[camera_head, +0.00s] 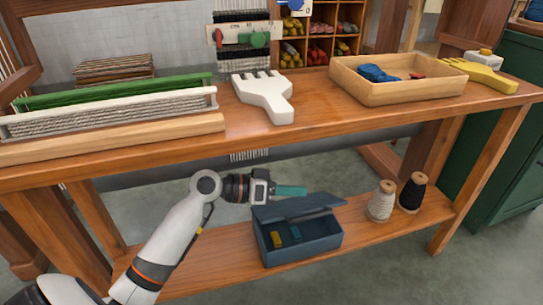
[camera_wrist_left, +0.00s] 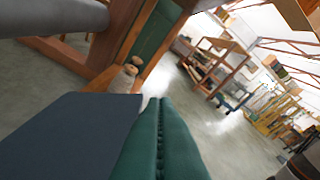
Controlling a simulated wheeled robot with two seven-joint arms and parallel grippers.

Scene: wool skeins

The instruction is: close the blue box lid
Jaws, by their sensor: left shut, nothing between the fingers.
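The dark blue box (camera_head: 300,243) sits on the lower shelf of the wooden bench, with small yellow and blue pieces inside. Its lid (camera_head: 298,206) is raised at the back, partly open, tilted over the box. My left gripper (camera_head: 292,190), with green fingers, is shut and empty just above and behind the lid. In the left wrist view the shut green fingers (camera_wrist_left: 162,140) point past the flat dark blue lid (camera_wrist_left: 70,140), which lies beside them. I cannot tell whether they touch it. My right gripper is not in view.
A light spool (camera_head: 382,202) and a black spool (camera_head: 412,193) stand on the shelf right of the box. The bench top (camera_head: 320,115) overhangs the shelf and holds a white comb (camera_head: 264,97) and a wooden tray (camera_head: 400,92). The shelf left of the box is clear.

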